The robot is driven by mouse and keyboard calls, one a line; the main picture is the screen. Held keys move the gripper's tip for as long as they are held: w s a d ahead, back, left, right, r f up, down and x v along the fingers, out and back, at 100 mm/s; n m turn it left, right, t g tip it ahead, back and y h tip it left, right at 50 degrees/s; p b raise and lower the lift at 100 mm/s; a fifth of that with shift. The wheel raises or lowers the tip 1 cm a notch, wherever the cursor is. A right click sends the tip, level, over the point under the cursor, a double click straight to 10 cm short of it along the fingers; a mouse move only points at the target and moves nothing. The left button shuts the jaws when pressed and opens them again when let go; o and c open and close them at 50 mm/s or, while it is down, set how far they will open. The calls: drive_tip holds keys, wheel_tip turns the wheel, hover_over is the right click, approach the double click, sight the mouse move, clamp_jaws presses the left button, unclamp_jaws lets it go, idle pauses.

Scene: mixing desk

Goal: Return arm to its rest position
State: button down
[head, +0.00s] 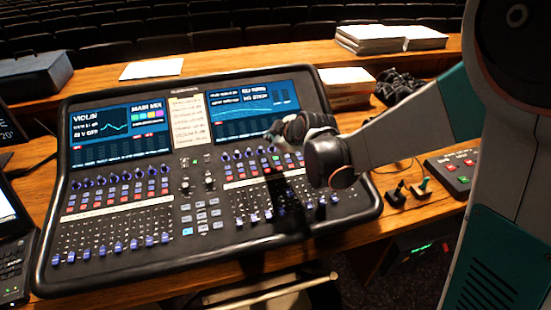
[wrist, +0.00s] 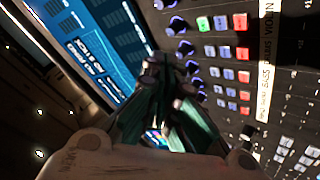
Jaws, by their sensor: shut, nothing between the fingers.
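My arm reaches in from the right of the head view, bent at the elbow, with its wrist over the right half of the mixing desk (head: 188,204). I cannot tell the exact gap between the fingertips and the panel.
A small button box (head: 455,172) and two small levers (head: 409,192) sit right of the desk. Headphones (head: 397,86), a box stack (head: 346,88) and papers (head: 392,37) lie behind it. A laptop or keyboard (head: 14,262) is at the left.

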drive_tip(key=s+d+r+m+g+h, duration=0.1)
drive_tip(key=s+d+m, duration=0.3)
drive_tip(key=s, duration=0.6)
drive_tip(key=s+d+r+m+h, duration=0.1)
drive_tip(key=s+d+r+m, duration=0.2)
drive_tip(key=s, duration=0.7)
drive_tip(key=s+d+r+m+g+h, duration=0.1)
drive_tip(key=s+d+r+m, duration=0.2)
drive_tip(key=s+d+m, duration=0.3)
drive_tip(key=s+d, duration=0.1)
drive_tip(key=s, duration=0.4)
drive_tip(key=shift+d+m+g+h, duration=0.3)
drive_tip(key=shift+m+h, duration=0.1)
